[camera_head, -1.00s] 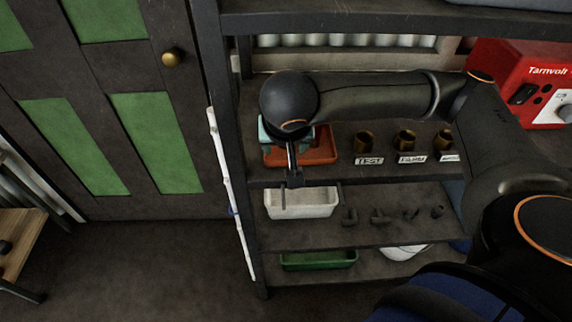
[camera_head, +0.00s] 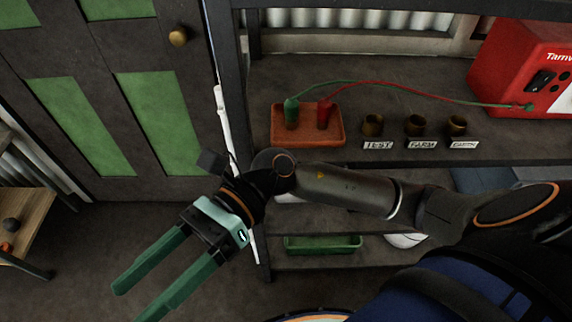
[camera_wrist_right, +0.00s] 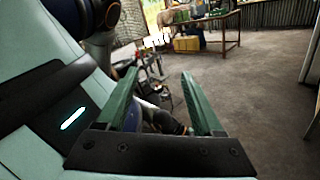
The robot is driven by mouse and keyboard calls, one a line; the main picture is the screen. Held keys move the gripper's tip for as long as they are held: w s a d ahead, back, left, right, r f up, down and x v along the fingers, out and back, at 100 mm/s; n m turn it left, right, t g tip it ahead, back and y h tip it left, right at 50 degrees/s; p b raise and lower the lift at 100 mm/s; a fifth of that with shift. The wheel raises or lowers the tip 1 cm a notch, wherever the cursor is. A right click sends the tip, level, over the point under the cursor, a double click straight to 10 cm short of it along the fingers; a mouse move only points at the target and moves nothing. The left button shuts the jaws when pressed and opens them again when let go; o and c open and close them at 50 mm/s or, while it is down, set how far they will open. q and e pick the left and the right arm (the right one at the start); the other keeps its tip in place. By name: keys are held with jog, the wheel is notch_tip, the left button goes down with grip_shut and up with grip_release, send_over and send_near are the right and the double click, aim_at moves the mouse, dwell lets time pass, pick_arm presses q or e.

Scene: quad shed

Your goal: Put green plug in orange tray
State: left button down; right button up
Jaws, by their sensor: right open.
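The green plug (camera_head: 291,113) stands upright in the orange tray (camera_head: 308,138) on the shelf, at the tray's left side. A red plug (camera_head: 325,114) stands beside it in the same tray. A green lead and a red lead run from the plugs to the right, toward the red box. My right gripper (camera_head: 134,305) is open and empty, below and left of the tray, well away from it and outside the shelf. Its green fingers also show in the right wrist view (camera_wrist_right: 163,100), with nothing between them. My left gripper is not in view.
The red box (camera_head: 530,75) stands at the right of the shelf. Several brass sockets (camera_head: 415,126) with labels such as TEST and FARM stand right of the tray. A green tray (camera_head: 323,244) lies on a lower shelf. The dark shelf post (camera_head: 224,100) stands left of the tray.

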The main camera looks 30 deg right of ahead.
jog(key=w+d+f+m+t+h, duration=0.1)
jog(key=w+d+f+m+t, duration=0.15)
jog(key=w+m+t, duration=0.65)
jog(key=w+d+f+m+t+h, duration=0.1)
jog(key=w+d+m+t, duration=0.15)
jog(key=m+t, duration=0.65)
jog(key=w+d+f+m+t+h, duration=0.15)
jog(key=w+d+m+t, duration=0.3)
jog(key=m, duration=0.95)
jog(key=d+f+m+g+h, duration=0.1)
jog(key=d+f+m+h, duration=0.25)
jog(key=f+m, duration=0.35)
jog(key=d+f+m+g+h, duration=0.1)
jog(key=d+f+m+h, duration=0.3)
jog(key=f, duration=0.5)
jog(key=s+d+f+m+g+h, duration=0.2)
jog(key=s+f+m+g, duration=0.1)
jog(key=s+f, duration=0.3)
jog(key=s+d+f+m+g+h, duration=0.2)
jog(key=s+f+m, duration=0.3)
jog(key=f, duration=0.5)
jog(key=shift+s+d+m+g, duration=0.2)
jog(key=shift+s+m+g, duration=0.1)
jog(key=shift+s+g, duration=0.15)
